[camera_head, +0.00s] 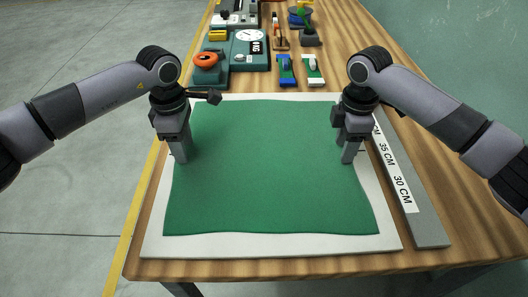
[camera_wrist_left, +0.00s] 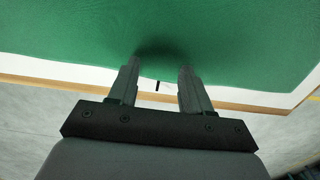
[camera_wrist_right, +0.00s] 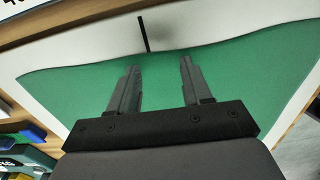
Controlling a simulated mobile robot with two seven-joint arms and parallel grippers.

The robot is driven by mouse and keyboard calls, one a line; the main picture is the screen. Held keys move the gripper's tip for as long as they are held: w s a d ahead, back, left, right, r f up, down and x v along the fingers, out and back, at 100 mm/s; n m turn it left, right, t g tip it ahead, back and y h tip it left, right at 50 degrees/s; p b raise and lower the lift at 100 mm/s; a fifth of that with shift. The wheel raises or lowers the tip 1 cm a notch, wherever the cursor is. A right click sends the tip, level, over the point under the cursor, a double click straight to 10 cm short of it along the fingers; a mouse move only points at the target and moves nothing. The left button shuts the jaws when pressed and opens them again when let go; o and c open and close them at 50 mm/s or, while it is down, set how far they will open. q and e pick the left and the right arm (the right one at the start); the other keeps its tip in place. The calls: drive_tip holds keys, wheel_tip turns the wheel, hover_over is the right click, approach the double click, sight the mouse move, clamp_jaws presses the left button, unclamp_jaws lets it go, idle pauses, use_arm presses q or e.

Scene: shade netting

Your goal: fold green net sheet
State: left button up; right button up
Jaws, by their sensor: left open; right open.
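The green net sheet (camera_head: 265,185) lies spread out flat on a white board (camera_head: 270,245), with slightly wavy edges. My left gripper (camera_head: 181,158) points down over the sheet's left edge, about halfway along it. In the left wrist view its open fingers (camera_wrist_left: 158,75) hang by the sheet's edge with nothing between them. My right gripper (camera_head: 348,158) points down over the sheet's right edge at about the same height. In the right wrist view its open, empty fingers (camera_wrist_right: 160,70) are near the sheet's edge. I cannot tell whether any fingertip touches the sheet.
A grey ruler bar (camera_head: 408,190) marked 35 CM and 30 CM lies right of the board. A teal scale (camera_head: 240,52), blue and green clips (camera_head: 287,70) and other tools fill the table's far end. The wooden table (camera_head: 470,215) is bare at the right.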

use_arm(q)
drive_tip(key=shift+f, duration=0.2)
use_arm(e)
drive_tip(key=shift+f, duration=0.15)
use_arm(q)
drive_tip(key=shift+r, duration=0.1)
drive_tip(key=shift+c, duration=1.2)
use_arm(e)
drive_tip(key=shift+c, duration=1.2)
use_arm(q)
clamp_jaws()
use_arm(e)
clamp_jaws()
use_arm(q)
drive_tip(key=shift+r, duration=0.1)
use_arm(e)
drive_tip(key=shift+r, duration=0.2)
